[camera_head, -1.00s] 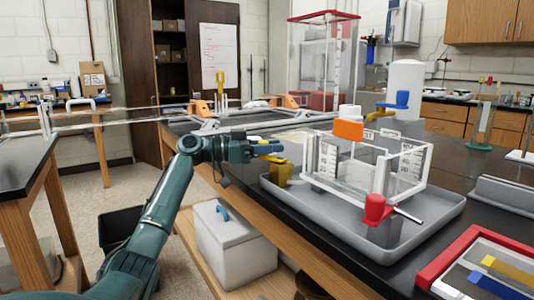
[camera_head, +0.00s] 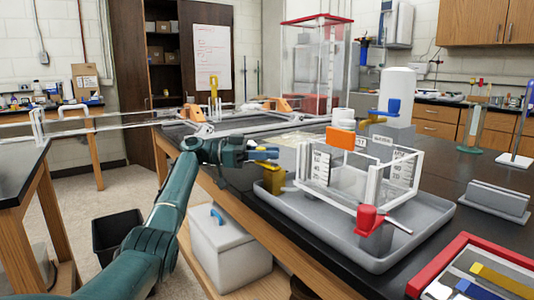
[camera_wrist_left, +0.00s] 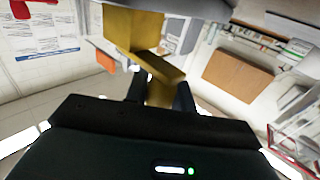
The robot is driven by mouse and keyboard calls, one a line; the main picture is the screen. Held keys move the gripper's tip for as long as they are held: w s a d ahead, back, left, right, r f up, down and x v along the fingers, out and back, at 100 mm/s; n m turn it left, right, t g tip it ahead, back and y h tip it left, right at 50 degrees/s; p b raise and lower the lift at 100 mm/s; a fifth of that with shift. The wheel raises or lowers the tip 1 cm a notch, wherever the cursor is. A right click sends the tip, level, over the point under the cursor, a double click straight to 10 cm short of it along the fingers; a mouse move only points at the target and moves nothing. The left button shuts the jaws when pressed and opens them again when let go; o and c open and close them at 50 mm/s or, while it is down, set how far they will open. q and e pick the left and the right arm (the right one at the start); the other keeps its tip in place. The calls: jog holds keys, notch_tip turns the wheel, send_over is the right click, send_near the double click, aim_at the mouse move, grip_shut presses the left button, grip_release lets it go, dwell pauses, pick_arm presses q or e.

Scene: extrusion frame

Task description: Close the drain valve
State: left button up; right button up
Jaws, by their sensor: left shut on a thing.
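A yellow valve (camera_head: 275,180) stands at the near left corner of the clear tank (camera_head: 345,183), by the grey tray (camera_head: 425,225). My left gripper (camera_head: 268,154) is at its top and shut on its yellow handle. In the left wrist view the flat yellow handle (camera_wrist_left: 160,88) runs between the dark fingers, below the block-like yellow valve body (camera_wrist_left: 132,28). A red valve (camera_head: 367,218) with a metal rod is at the tank's near right corner. A blue-handled valve (camera_head: 393,107) is by the white container. I cannot tell from labels which is the drain valve. My right gripper is not seen.
A white cylindrical container (camera_head: 397,85) stands behind the tank. An orange block (camera_head: 340,138) is at the tank's top edge. A red-edged case (camera_head: 475,262) lies at the front right. A white cooler (camera_head: 228,245) sits under the bench. Open floor is at left.

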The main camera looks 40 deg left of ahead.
pick_arm(q)
jog(key=shift+d+f, duration=0.1)
jog(key=o, duration=1)
jog(key=v, duration=1.3)
jog(key=shift+p, duration=0.3)
jog(key=shift+c, duration=0.4)
